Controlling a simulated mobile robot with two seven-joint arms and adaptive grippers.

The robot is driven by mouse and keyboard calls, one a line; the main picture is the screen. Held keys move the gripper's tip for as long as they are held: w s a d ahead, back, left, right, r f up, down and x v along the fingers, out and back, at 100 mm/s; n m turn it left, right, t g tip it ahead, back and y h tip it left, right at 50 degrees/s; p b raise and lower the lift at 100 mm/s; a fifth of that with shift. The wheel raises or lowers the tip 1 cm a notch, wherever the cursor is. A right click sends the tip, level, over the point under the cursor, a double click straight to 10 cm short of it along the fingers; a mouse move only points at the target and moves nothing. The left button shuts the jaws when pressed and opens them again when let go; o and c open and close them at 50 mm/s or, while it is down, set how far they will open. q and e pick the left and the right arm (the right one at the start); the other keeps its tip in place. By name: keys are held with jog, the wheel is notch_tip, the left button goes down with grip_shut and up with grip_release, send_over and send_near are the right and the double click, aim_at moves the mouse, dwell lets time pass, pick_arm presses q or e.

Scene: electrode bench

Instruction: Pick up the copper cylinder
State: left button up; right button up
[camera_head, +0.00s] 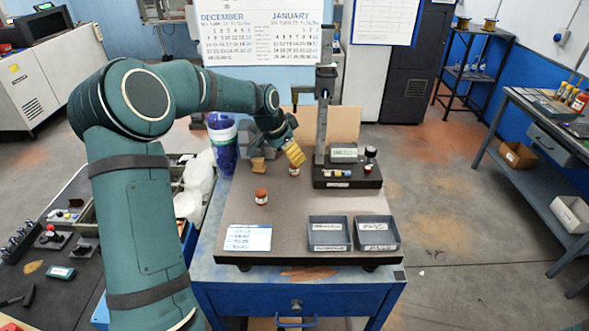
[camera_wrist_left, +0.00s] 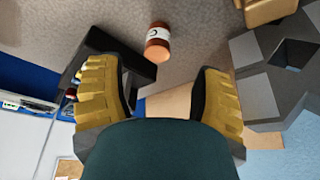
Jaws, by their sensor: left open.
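A copper-coloured cylinder with a white label band (camera_head: 261,197) stands on the dark bench plate, in front of my left gripper. A second small cylinder with a pale band (camera_head: 294,171) stands just below the gripper's right finger, partly hidden by it. My left gripper (camera_head: 276,160), with yellow ribbed fingers, is open and empty above the plate. In the left wrist view one banded copper cylinder (camera_wrist_left: 158,42) shows beyond the open fingers (camera_wrist_left: 157,95), apart from them. I cannot tell which of the two it is. My right gripper is in neither view.
A dark gauge stand (camera_head: 345,182) with a tall column stands right of the gripper. A grey block (camera_wrist_left: 275,80) is close beside it. Two grey trays (camera_head: 330,246) and a white label card (camera_head: 248,238) lie at the plate's front. The plate's middle is clear.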

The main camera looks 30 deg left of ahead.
pick_arm(q)
jog(key=shift+x, duration=2.65)
jog(key=shift+o, duration=0.2)
jog(key=shift+s+d, duration=0.15)
grip_shut()
